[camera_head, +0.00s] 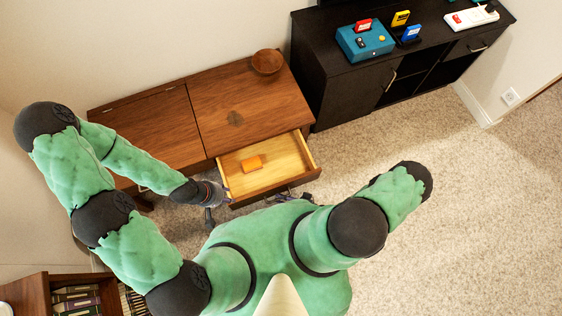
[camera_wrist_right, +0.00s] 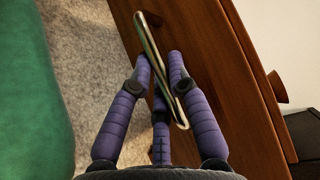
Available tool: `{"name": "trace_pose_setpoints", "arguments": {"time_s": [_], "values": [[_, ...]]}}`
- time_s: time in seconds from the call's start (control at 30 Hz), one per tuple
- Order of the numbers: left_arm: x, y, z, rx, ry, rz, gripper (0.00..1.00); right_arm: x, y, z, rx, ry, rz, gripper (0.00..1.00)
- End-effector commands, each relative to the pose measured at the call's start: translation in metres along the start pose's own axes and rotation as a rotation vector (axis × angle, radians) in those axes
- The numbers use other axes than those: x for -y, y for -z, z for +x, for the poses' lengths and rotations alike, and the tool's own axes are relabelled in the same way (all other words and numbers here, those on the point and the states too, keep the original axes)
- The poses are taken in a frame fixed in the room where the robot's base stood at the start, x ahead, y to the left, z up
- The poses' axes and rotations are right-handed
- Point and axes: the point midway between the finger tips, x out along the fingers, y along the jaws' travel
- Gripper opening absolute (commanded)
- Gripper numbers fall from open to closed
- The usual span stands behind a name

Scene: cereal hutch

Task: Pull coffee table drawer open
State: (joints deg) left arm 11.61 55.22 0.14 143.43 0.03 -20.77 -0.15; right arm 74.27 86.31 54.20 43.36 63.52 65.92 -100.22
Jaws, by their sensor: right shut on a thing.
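The wooden coffee table (camera_head: 165,125) stands against the wall in the head view. Its right-hand drawer (camera_head: 309,150) is pulled out, with pale wood inside and a small orange block (camera_head: 252,163) in it. In the right wrist view my right gripper (camera_wrist_right: 160,58) is shut on a brass bar handle (camera_wrist_right: 152,45), with fingers on both sides of it. In the head view this gripper is mostly hidden behind my body, at the drawer front. My left gripper (camera_head: 216,201) is open and empty, beside the drawer's front left corner.
A wooden bowl (camera_head: 267,61) sits on the tabletop. A bookshelf (camera_head: 36,292) is at lower left. Carpet (camera_head: 420,150) on the right is clear.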

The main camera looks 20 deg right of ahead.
Motion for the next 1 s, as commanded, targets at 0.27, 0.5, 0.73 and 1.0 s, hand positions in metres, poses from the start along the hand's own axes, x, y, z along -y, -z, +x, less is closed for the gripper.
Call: {"name": "trace_pose_setpoints", "arguments": {"time_s": [0.27, 0.5, 0.73, 1.0], "values": [[0.0, 0.0, 0.0, 0.0, 0.0, 0.0, 0.4, 0.0, 0.001, 0.0, -0.001, 0.0, 0.001, 0.29], [0.0, 0.0, 0.0, 0.0, 0.0, 0.0, 0.4, 0.0, 0.001, 0.0, 0.0, 0.0, 0.0, 0.3], [0.0, 0.0, 0.0, 0.0, 0.0, 0.0, 0.4, 0.0, 0.002, -0.008, -0.002, -0.001, -0.001, 0.3], [0.0, 0.0, 0.0, 0.0, 0.0, 0.0, 0.4, -0.001, 0.002, -0.055, -0.007, -0.003, 0.0, 0.3]]}}
